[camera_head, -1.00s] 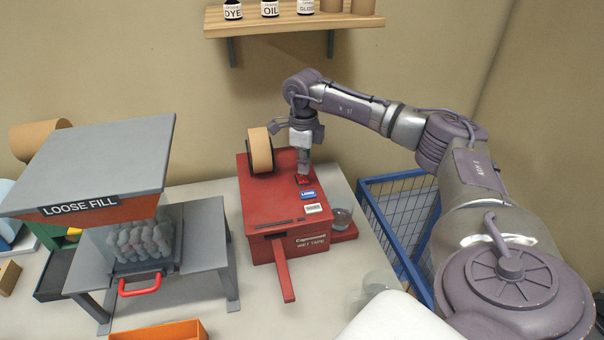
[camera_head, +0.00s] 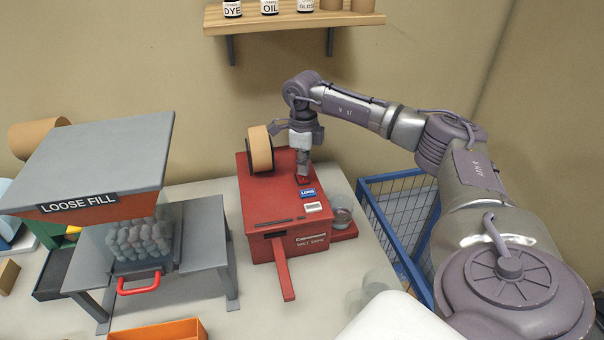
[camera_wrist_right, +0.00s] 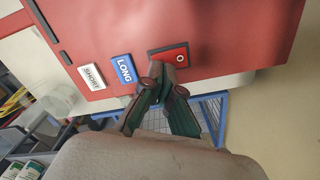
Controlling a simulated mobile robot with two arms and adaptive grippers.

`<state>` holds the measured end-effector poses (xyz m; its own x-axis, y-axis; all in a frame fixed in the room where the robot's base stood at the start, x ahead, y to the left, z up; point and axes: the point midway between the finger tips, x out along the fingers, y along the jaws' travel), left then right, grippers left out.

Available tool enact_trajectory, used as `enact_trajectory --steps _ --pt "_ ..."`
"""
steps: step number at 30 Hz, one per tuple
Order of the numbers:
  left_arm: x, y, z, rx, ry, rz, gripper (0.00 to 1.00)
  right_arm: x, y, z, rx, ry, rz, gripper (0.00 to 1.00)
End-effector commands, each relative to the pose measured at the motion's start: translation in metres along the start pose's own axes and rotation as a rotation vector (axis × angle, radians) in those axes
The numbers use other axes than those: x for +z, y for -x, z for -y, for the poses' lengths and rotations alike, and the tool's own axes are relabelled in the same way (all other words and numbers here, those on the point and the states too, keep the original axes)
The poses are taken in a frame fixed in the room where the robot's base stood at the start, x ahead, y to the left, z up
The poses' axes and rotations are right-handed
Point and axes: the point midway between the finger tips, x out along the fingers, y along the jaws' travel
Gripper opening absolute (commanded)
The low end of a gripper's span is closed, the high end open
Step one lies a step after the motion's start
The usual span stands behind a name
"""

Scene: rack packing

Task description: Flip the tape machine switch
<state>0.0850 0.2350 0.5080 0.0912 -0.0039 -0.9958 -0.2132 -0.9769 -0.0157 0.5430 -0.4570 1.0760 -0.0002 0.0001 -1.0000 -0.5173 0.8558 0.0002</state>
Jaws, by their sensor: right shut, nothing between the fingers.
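The red tape machine (camera_head: 285,208) stands on the table with a roll of brown tape (camera_head: 261,149) at its back left. My right gripper (camera_head: 303,176) is shut and empty, pointing down with its tips at the switch. In the right wrist view, the red rocker switch (camera_wrist_right: 178,57) on a dark plate shows its circle-marked end, and the tips of my right gripper (camera_wrist_right: 160,80) cover part of it. I cannot tell whether they touch it. The blue LONG button (camera_wrist_right: 123,69) and the white SHORT button (camera_wrist_right: 92,76) lie beside the switch. My left gripper is out of view.
The LOOSE FILL dispenser (camera_head: 95,165) stands left of the machine. A glass jar (camera_head: 341,216) sits at its right, and a blue wire crate (camera_head: 400,205) stands beyond the table edge. A wall shelf (camera_head: 290,23) holds bottles above.

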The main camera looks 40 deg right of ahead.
Motion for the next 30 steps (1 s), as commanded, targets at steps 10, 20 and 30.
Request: enact_trajectory --steps 10,20,30 --pt "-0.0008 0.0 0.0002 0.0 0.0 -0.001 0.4 0.0 0.0 0.0 0.0 0.0 0.0 0.0" --pt "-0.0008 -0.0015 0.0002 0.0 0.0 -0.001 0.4 0.0 -0.0023 0.0 0.0 0.0 0.0 0.0" --pt "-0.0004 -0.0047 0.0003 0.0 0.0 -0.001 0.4 0.0001 -0.0074 0.0 0.0 0.0 0.0 0.0"
